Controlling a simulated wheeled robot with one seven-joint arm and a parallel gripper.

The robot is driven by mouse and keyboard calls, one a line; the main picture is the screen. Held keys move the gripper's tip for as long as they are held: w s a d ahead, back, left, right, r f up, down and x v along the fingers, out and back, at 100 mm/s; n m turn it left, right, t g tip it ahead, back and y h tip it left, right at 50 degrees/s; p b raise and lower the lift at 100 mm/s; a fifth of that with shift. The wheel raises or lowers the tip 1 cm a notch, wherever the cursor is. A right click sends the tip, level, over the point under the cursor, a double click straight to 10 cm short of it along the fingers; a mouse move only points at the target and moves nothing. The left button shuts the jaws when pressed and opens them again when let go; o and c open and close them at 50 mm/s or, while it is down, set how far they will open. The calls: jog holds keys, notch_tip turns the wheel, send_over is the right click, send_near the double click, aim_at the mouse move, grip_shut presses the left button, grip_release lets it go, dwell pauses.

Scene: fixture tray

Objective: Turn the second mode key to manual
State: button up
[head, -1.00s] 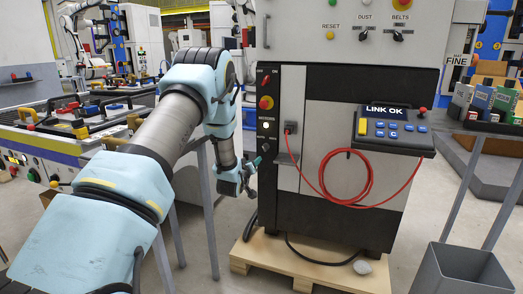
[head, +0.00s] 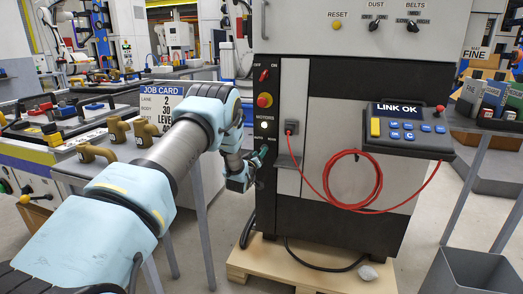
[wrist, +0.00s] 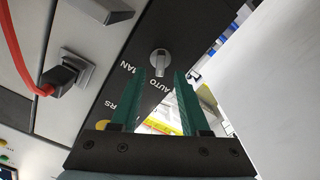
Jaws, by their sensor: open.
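The mode key (wrist: 160,62) is a small silver selector knob on the cabinet's black strip, beside the printed words AUTO and MAN. In the wrist view it lies just beyond my gripper's green fingertips (wrist: 159,78), roughly in line with the gap between them. The fingers are apart, with nothing held. I cannot tell which word the key points to. In the head view my gripper (head: 260,158) is at the lower part of the black strip (head: 266,205), below the MOTORS label, and hides the key there. I see no other mode key clearly.
The strip also carries a red OFF/ON switch (head: 264,75) and a red button on yellow (head: 264,100). A red cable (head: 377,180) loops right of it to the LINK OK panel (head: 408,125).

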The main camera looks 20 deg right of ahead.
jog(key=shift+x, duration=1.95)
grip_shut()
